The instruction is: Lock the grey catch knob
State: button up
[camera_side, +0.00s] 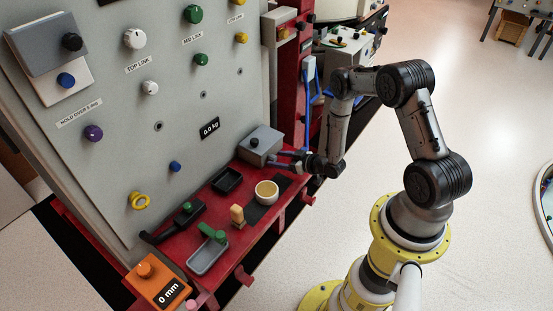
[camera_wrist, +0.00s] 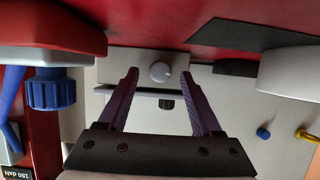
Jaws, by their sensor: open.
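A grey box (camera_side: 261,144) sits at the back end of the red shelf, against the panel. In the wrist view, a round light-grey knob (camera_wrist: 161,72) is on the face of this box, between my fingertips in the picture. It looks like the grey catch knob; its lock position cannot be read. My gripper (camera_side: 281,158) is in front of the box in the side view. In the wrist view, my gripper (camera_wrist: 159,77) is open, with one finger on each side of the knob. No contact is visible. The side view does not show the knob clearly.
A blue knob (camera_wrist: 51,95) is left of my fingers in the wrist view. The panel (camera_side: 185,120) carries several knobs.

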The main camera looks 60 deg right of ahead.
jog(key=shift+w+f, duration=0.25)
jog(key=shift+w, duration=0.45)
grip_shut()
